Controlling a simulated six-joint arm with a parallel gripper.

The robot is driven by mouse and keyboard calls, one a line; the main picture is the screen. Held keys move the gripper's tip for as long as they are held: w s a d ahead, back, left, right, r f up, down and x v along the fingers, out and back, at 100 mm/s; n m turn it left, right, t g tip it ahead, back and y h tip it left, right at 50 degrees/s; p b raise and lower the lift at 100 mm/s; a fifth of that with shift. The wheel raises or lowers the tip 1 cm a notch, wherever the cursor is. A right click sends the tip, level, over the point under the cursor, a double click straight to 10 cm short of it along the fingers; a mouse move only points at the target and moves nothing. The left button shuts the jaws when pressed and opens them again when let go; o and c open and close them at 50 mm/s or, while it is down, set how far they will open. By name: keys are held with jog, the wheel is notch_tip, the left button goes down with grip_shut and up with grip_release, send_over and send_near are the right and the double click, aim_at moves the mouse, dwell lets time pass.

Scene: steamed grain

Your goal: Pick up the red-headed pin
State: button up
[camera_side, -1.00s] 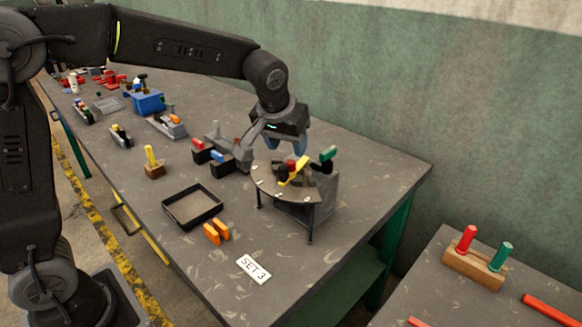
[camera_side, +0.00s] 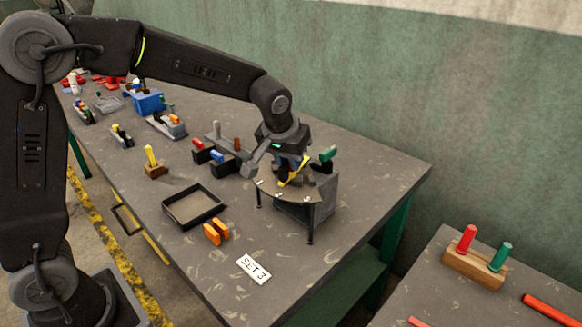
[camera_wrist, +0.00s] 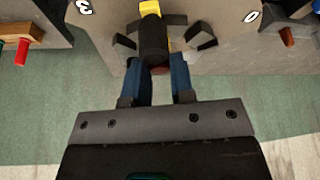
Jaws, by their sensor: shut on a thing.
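My gripper (camera_side: 291,166) has its blue fingers down at the small raised stand (camera_side: 270,190) on the table, among its clamp parts. In the wrist view the two fingers (camera_wrist: 166,72) are closed in on a dark cylinder (camera_wrist: 154,40) with a reddish-brown edge between the fingertips. I take this for the red-headed pin; its red head is mostly hidden by the fingers in both views. A yellow lever (camera_side: 293,177) lies right beside the fingers, and its yellow end (camera_wrist: 150,7) shows beyond the cylinder.
A green-handled part (camera_side: 328,154) stands close to the right of my gripper. Red and blue handled blocks (camera_side: 218,157) stand to its left. An empty black tray (camera_side: 193,206), orange pieces (camera_side: 217,232) and a SET 3 card (camera_side: 254,268) lie nearer the front.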

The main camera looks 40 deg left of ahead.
grip_shut()
jog(key=shift+r, duration=0.15)
jog(key=shift+r, duration=0.65)
notch_tip(320, 180, up, 3)
jog(key=shift+f, duration=0.15)
jog(key=s+a+r, duration=0.4)
jog(key=a+r, duration=0.2)
jog(key=a, duration=0.4)
jog(key=shift+s+a+r, duration=0.3)
jog(key=shift+a+r, duration=0.1)
